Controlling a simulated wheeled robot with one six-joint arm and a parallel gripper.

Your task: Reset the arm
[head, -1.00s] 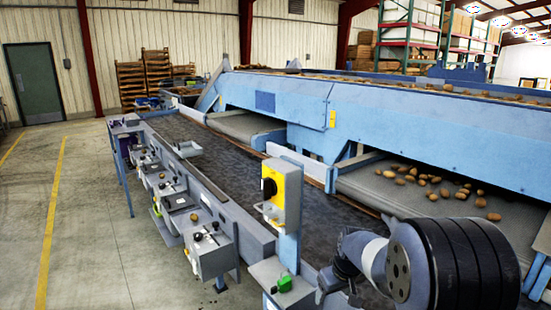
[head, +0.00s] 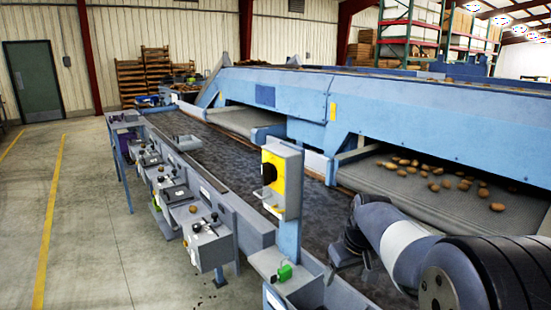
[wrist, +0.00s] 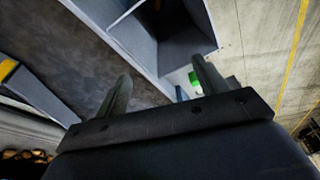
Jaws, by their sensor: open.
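My arm (head: 405,245) reaches in from the lower right in the head view, over the near part of the dark conveyor belt (head: 225,150). My gripper (head: 345,257) hangs at its end, pointing down beside the belt's near edge, partly hidden by the arm. In the wrist view, the two fingers of my gripper (wrist: 160,84) stand wide apart with nothing held between them.
A yellow-faced control box (head: 283,172) stands on a blue post left of my arm. A green item (head: 284,272) sits on a grey ledge below it. Blue grader frames (head: 400,110) run behind, with potatoes (head: 435,180) on a side belt. The concrete floor at left is clear.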

